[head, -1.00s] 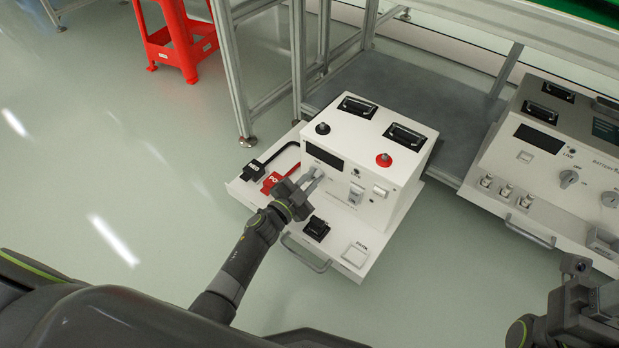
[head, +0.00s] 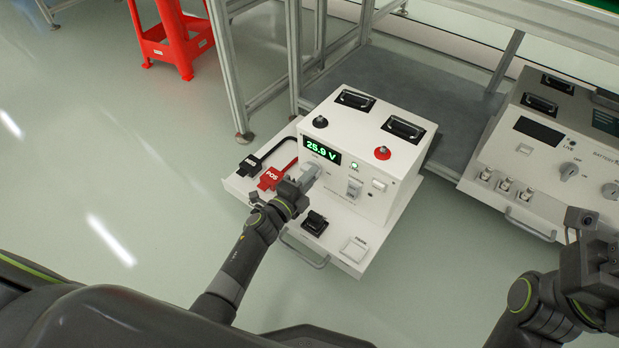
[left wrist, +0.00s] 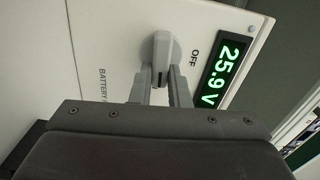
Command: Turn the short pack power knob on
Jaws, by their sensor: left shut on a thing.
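The short pack (head: 345,160) is a white box on a pulled-out tray. Its display (head: 321,150) is lit green and reads 25.9 V; it also shows in the left wrist view (left wrist: 220,75). A small green lamp is lit beside the display. My left gripper (head: 306,178) is at the front panel, shut on the grey power knob, which shows in the left wrist view (left wrist: 162,55) between the two fingers. The word OFF is printed beside the knob; other knob labels are hidden. My right gripper (head: 600,275) is at the lower right, away from the pack; its fingertips are unclear.
The tray (head: 290,228) holds black NEG and red POS connectors (head: 270,179), a black switch (head: 314,223) and a white button. A second, wider unit (head: 545,150) with a dark display stands at right. A red stool (head: 178,40) stands at the back left.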

